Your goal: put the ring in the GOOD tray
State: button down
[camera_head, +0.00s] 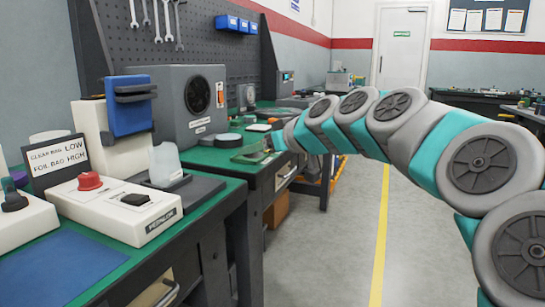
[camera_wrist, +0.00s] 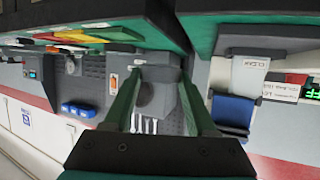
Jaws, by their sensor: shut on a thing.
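My gripper (camera_wrist: 152,74) shows in the wrist view, its two green fingers reaching forward with a gap between them. It is shut on the ring (camera_wrist: 158,74), of which only a dark grey edge shows at the fingertips. In the head view my gripper (camera_head: 262,150) is over the far part of the green bench, small and partly hidden by the arm. A flat green tray (camera_wrist: 112,33) lies on the bench beyond the gripper in the wrist view. No GOOD label can be read.
A white press with a blue head (camera_head: 128,105) and a white control box with a red button (camera_head: 90,181) stand nearer. Pegboard tools hang behind. The aisle floor at right is clear.

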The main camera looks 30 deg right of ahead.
jog(key=w+d, duration=0.2)
jog(key=w, duration=0.2)
jog(key=w+d+f+p, duration=0.1)
jog(key=w, duration=0.4)
jog(key=w+d, duration=0.2)
jog(key=w, duration=0.3)
jog(key=shift+w+d+f, duration=0.15)
jog(key=shift+d+f, duration=0.15)
jog(key=shift+f, duration=1.8)
jog(key=shift+f, duration=0.2)
jog(key=shift+c, duration=1)
grip_release()
jog(key=shift+r, duration=0.1)
jog(key=shift+r, duration=0.1)
jog(key=shift+d+r+p, duration=0.15)
jog(key=shift+p, duration=0.15)
jog(key=b+v, duration=0.1)
jog(key=v, duration=1)
jog(key=shift+s, duration=0.35)
jog(key=shift+r, duration=0.15)
